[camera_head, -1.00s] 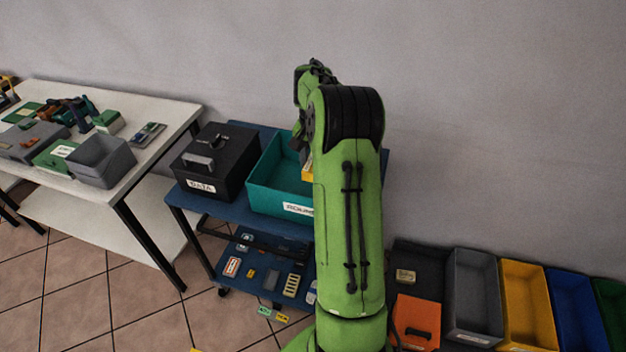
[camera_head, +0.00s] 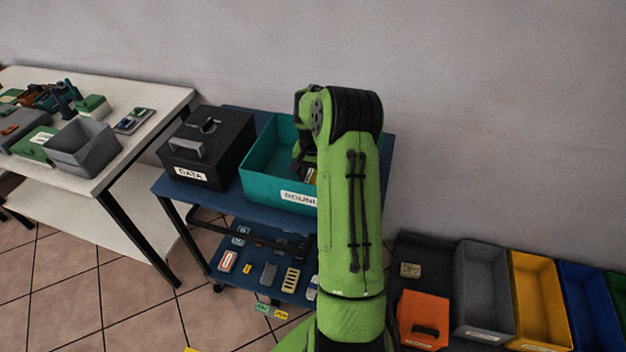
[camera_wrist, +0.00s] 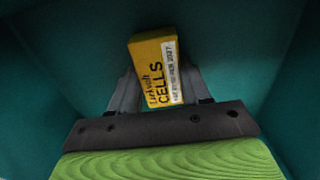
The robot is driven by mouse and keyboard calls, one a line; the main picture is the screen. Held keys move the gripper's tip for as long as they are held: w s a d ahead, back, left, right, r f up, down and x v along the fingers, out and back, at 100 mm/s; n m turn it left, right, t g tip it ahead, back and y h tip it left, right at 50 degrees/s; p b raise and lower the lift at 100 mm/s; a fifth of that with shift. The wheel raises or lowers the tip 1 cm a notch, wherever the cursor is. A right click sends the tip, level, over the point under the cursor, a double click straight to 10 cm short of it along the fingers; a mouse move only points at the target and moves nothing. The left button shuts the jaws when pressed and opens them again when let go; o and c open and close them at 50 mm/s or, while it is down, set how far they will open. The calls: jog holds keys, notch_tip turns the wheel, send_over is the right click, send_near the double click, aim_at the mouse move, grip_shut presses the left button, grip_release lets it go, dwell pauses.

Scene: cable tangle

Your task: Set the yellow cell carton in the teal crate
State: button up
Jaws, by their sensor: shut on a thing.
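The teal crate (camera_head: 262,187) stands on the blue cart beside the black DATA box, with a white label on its front wall. My green arm reaches over it and hides its right part. In the wrist view, my gripper (camera_wrist: 158,95) is shut on the yellow cell carton (camera_wrist: 147,65), which reads CELLS and has a white label strip. Teal crate walls (camera_wrist: 50,60) surround the carton in that view.
The black DATA box (camera_head: 208,150) stands left of the crate on the blue cart top (camera_head: 170,188). Several small items lie on the cart's lower shelf. A white table (camera_head: 165,98) stands at left. Several bins, including a yellow one (camera_head: 540,305), line the floor at right.

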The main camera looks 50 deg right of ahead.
jog(key=shift+f, duration=0.2)
jog(key=shift+f, duration=0.15)
jog(key=o, duration=1.1)
